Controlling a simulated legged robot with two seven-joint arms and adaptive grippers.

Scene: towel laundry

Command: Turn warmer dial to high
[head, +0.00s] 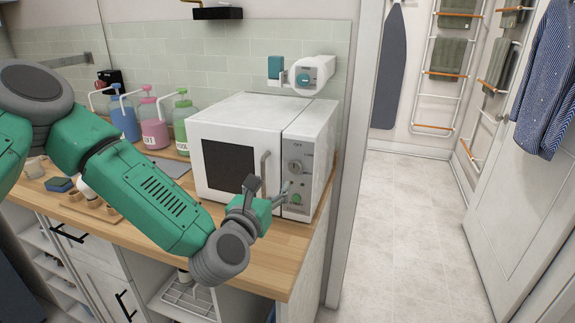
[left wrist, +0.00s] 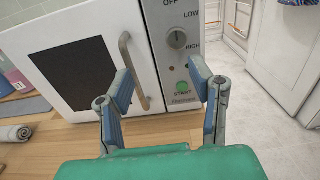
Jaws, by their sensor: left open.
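The white towel warmer (head: 240,128) stands on the wooden counter. Its grey round dial (head: 295,167) is on the right-hand front panel, and it also shows in the left wrist view (left wrist: 177,39). OFF, LOW and HIGH are printed around the dial in the left wrist view; which mark it points to is not clear. A green START button (left wrist: 182,88) is below it. My left gripper (head: 270,187) is open and empty in front of the panel, below the dial. In the left wrist view its fingers (left wrist: 162,78) are spread, with the button between them. My right gripper is not seen.
The warmer's door handle (left wrist: 134,70) is close to the left finger. Blue, pink and green pump bottles (head: 155,125) stand left of the warmer. A white device (head: 312,74) is on the wall above it. Open floor (head: 400,230) is to the right.

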